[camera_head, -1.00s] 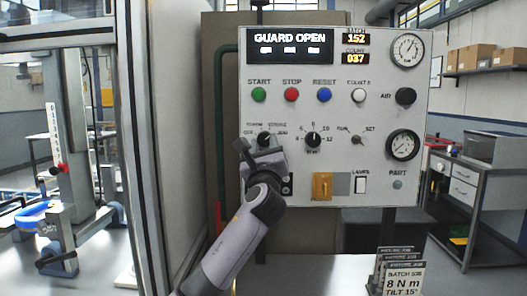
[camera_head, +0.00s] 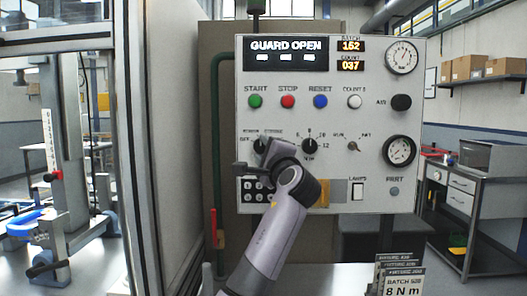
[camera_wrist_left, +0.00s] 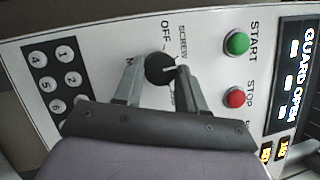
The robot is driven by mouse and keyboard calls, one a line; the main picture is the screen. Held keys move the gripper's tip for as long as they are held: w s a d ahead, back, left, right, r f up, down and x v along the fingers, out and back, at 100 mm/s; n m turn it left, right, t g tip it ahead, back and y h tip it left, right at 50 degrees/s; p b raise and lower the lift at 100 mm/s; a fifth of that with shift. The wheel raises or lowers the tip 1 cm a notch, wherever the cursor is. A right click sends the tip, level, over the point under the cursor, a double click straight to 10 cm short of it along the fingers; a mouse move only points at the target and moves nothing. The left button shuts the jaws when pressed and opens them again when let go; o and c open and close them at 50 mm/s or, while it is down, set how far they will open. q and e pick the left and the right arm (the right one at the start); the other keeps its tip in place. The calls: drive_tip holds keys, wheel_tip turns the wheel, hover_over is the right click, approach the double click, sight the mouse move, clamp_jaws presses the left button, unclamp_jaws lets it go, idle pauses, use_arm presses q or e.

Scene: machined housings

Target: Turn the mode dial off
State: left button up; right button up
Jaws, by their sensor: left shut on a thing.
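The mode dial (camera_wrist_left: 160,68) is a round black knob on the light grey control panel (camera_head: 400,125). In the wrist view it sits between my left gripper's (camera_wrist_left: 157,80) two fingers, which are shut on it. The OFF label is above the dial there and SCREW is up and right. A white mark shows near the dial's right side; its exact setting is hard to tell. In the head view the dial (camera_head: 261,145) is partly hidden behind my left gripper (camera_head: 258,158). My right gripper is in neither view.
A keypad (camera_head: 257,190) lies just below the dial. Green, red and blue buttons (camera_head: 288,101) are above it. Another black knob (camera_head: 310,146) is close on the right. The display (camera_head: 286,52) reads GUARD OPEN. A glass-sided frame (camera_head: 137,150) stands on the left.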

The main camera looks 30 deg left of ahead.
use_arm(q)
drive_tip(key=n, duration=0.1)
drive_tip(key=n+g+p, duration=0.1)
drive_tip(key=n, duration=0.1)
drive_tip(key=shift+d+r, duration=0.1)
drive_tip(key=shift+r, duration=0.2)
drive_tip(key=n+h+p, duration=0.1)
drive_tip(key=n, duration=0.1)
drive_tip(key=n+g+h, duration=0.1)
drive_tip(key=n, duration=0.1)
drive_tip(key=shift+r+p, duration=0.2)
drive_tip(key=shift+p, duration=0.15)
drive_tip(key=n+h, duration=0.1)
drive_tip(key=n, duration=0.1)
drive_tip(key=shift+n+g, duration=0.3)
drive_tip(key=shift+r+n+h+p, duration=0.1)
drive_tip(key=shift+n+h+p, duration=0.25)
drive_tip(key=shift+n, duration=0.75)
drive_tip(key=o, duration=1)
drive_tip(key=shift+o, duration=0.2)
